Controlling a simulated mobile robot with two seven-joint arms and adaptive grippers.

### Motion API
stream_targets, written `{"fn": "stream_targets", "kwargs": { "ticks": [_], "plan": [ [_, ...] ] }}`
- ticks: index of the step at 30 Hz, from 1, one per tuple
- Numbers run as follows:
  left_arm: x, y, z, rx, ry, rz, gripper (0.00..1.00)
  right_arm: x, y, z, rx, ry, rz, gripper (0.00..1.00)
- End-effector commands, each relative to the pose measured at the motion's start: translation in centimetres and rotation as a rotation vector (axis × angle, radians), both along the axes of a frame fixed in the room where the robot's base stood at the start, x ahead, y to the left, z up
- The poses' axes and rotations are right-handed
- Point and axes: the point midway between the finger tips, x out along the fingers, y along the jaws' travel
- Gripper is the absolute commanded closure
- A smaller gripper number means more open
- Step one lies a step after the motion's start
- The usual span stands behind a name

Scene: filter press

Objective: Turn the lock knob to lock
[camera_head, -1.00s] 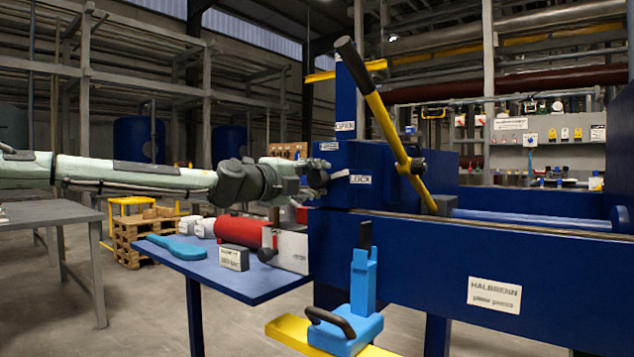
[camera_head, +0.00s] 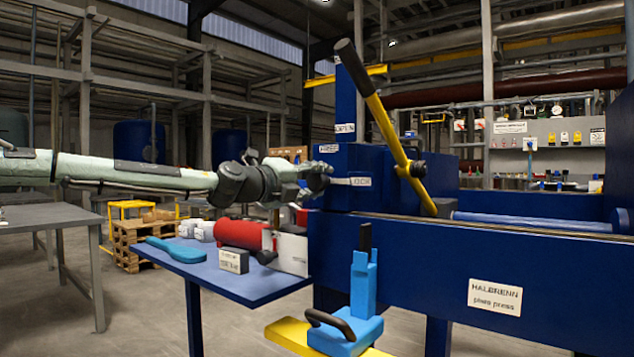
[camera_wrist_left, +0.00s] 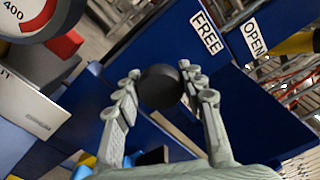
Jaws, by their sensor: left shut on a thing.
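The black round lock knob (camera_wrist_left: 160,87) sits between the two fingers of my left gripper (camera_wrist_left: 158,98) in the left wrist view. In the head view my left gripper (camera_head: 318,179) is at the left face of the blue press housing (camera_head: 385,165) and hides most of the knob. It is shut on the knob. A pale bar (camera_head: 341,181) beside the gripper lies about level and points at the LOCK label (camera_head: 360,181). The FREE label (camera_head: 329,148) is above; it also shows in the left wrist view (camera_wrist_left: 207,32). My right gripper is out of view.
A yellow lever with a black grip (camera_head: 390,130) leans across the press. A blue side table (camera_head: 235,283) holds a red cylinder (camera_head: 238,232) and small boxes below my left arm. A light blue tool (camera_head: 348,331) stands on a yellow plate (camera_head: 290,333) in front.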

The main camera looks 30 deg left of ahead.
Motion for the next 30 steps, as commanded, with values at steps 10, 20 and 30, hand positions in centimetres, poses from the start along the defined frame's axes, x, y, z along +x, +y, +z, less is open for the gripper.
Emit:
{"fn": "stream_targets", "kwargs": {
  "ticks": [10,20,30],
  "plan": [
    [0.0,0.0,0.0,0.001,0.0,-0.001,0.38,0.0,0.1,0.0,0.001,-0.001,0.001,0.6],
    [-0.5,0.0,0.1,0.0,-0.001,0.0,0.38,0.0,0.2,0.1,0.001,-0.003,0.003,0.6],
    [-4.8,0.3,0.3,-0.001,-0.005,-0.001,0.38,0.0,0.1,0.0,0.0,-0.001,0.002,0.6]
  ]
}}
